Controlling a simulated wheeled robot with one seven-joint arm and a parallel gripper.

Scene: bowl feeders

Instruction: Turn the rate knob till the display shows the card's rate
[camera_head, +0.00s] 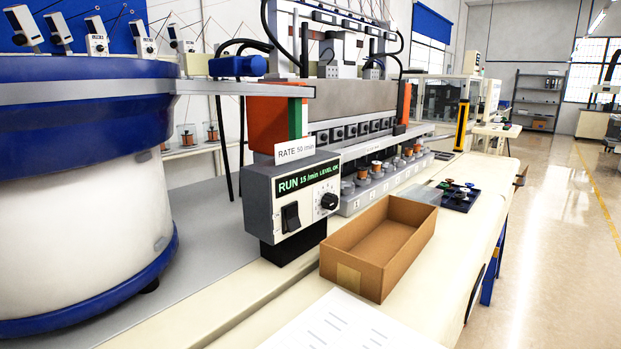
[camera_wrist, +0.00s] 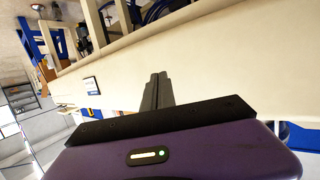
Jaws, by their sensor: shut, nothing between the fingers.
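The rate knob (camera_head: 328,201) is a black dial on a white scale, on the front of a grey control box (camera_head: 262,213). The green display (camera_head: 308,178) above it reads "RUN 15 /min LEVEL OK". The white card (camera_head: 295,150) on top of the box reads "RATE 50 /min". A black rocker switch (camera_head: 290,217) sits left of the knob. My gripper (camera_wrist: 158,80) shows only in the wrist view, with its dark fingers together and nothing between them. It is away from the knob, which does not show in that view.
An open cardboard box (camera_head: 372,278) stands on the bench just right of the control box. A white printed sheet (camera_head: 345,325) lies in front. A large blue and white bowl feeder (camera_head: 85,200) fills the left. A dark tray (camera_head: 455,196) with small parts lies farther back.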

